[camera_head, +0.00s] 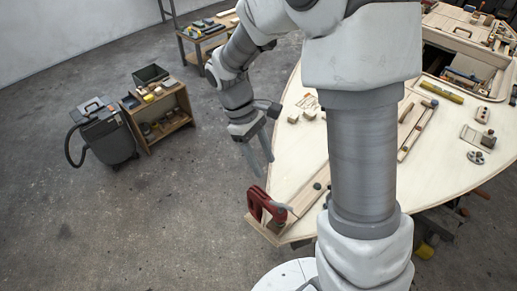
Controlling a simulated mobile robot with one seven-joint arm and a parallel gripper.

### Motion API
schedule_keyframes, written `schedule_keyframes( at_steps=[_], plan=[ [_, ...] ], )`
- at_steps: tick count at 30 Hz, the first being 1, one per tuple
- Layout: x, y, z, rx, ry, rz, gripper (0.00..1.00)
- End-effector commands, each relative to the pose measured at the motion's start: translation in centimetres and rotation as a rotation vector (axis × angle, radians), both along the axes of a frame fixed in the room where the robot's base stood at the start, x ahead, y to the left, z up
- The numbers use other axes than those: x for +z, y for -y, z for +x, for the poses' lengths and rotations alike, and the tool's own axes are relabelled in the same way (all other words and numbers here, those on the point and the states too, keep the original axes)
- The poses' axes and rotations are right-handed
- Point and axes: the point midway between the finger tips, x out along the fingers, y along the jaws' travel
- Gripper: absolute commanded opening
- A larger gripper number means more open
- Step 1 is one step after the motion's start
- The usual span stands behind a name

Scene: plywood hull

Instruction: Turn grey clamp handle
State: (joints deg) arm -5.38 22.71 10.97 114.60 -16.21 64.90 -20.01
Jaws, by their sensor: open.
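A red clamp (257,203) sits at the near left corner of the pale plywood hull (300,170), on its edge. A small grey handle (281,206) sticks out from the clamp's right side, over a wooden strip. My gripper (262,167) is open and empty, with its two grey fingers apart and pointing down. It is above the clamp in the picture, apart from it and not touching the handle. My arm covers the middle of the hull.
Wooden blocks (293,118) and long battens (415,128) lie on the hull. A grey shop vacuum (103,130) and a small wooden shelf (158,115) stand on the floor at left. A workbench with tools (207,34) is behind. The concrete floor left of the clamp is clear.

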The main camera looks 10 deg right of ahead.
Motion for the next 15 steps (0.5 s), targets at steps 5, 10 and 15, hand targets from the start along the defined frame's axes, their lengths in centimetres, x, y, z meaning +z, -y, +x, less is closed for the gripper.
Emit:
schedule_keyframes(
  at_steps=[5,10,15],
  plan=[
    [2.1,-0.7,0.7,0.0,0.001,0.001,0.54],
    [2.7,-0.8,0.8,0.0,0.0,0.0,0.54],
    [2.7,-0.8,0.8,0.0,0.0,0.0,0.54]
  ],
)
